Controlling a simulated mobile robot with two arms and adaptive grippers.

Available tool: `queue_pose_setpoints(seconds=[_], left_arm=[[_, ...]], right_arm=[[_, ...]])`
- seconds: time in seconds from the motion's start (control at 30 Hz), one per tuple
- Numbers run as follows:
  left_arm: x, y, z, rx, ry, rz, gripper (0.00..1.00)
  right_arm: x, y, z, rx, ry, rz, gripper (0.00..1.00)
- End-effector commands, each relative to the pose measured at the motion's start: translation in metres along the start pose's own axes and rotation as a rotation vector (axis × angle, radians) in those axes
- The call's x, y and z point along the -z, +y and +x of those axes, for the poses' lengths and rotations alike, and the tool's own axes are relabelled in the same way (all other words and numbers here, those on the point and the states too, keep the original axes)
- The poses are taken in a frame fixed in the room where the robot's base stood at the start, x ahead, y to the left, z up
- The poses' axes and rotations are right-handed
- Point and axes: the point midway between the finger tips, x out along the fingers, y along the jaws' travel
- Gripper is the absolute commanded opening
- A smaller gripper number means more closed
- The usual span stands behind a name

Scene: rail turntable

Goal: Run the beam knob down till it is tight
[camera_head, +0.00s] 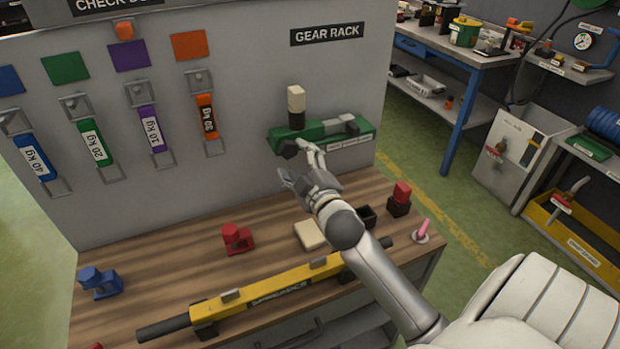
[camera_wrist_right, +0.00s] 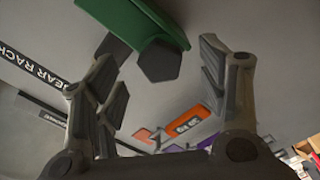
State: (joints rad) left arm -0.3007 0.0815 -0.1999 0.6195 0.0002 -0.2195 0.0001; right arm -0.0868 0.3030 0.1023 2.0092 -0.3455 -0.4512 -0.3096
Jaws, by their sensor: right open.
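A green beam fixture (camera_head: 333,133) is on the grey panel under the GEAR RACK sign; it also shows in the right wrist view (camera_wrist_right: 135,18). A dark hexagonal knob (camera_head: 289,152) hangs below its left end, and shows in the right wrist view (camera_wrist_right: 160,62) at the beam's lower end. My right gripper (camera_head: 300,164) is open just below the beam. In the right wrist view its fingers (camera_wrist_right: 158,65) stand wide apart on either side of the knob, with visible space on both sides. I cannot tell how far the knob lies between them in depth. My left gripper is not in view.
A wooden bench (camera_head: 150,255) lies below, with a yellow bar (camera_head: 270,287), red blocks (camera_head: 237,239), a blue block (camera_head: 100,281) and a cream block (camera_head: 310,233). Coloured weight-labelled straps (camera_head: 92,142) hang on the panel to the left. A cream-topped post (camera_head: 296,99) rises above the beam.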

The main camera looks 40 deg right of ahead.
Motion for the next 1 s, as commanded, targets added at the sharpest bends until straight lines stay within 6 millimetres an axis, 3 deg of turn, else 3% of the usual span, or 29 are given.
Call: queue_pose_setpoints(seconds=[0.2,0.4,0.6,1.0], left_arm=[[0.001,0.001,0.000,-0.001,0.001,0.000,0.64],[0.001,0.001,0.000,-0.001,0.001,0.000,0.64],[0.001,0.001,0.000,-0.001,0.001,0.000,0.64],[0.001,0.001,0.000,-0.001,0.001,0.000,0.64]], right_arm=[[-0.001,-0.001,-0.043,0.003,-0.002,0.002,0.66],[-0.001,-0.001,-0.070,0.002,-0.003,0.001,0.66],[-0.001,0.000,-0.081,0.000,-0.001,0.001,0.66],[0.000,0.000,-0.082,0.000,-0.001,0.001,0.66]])
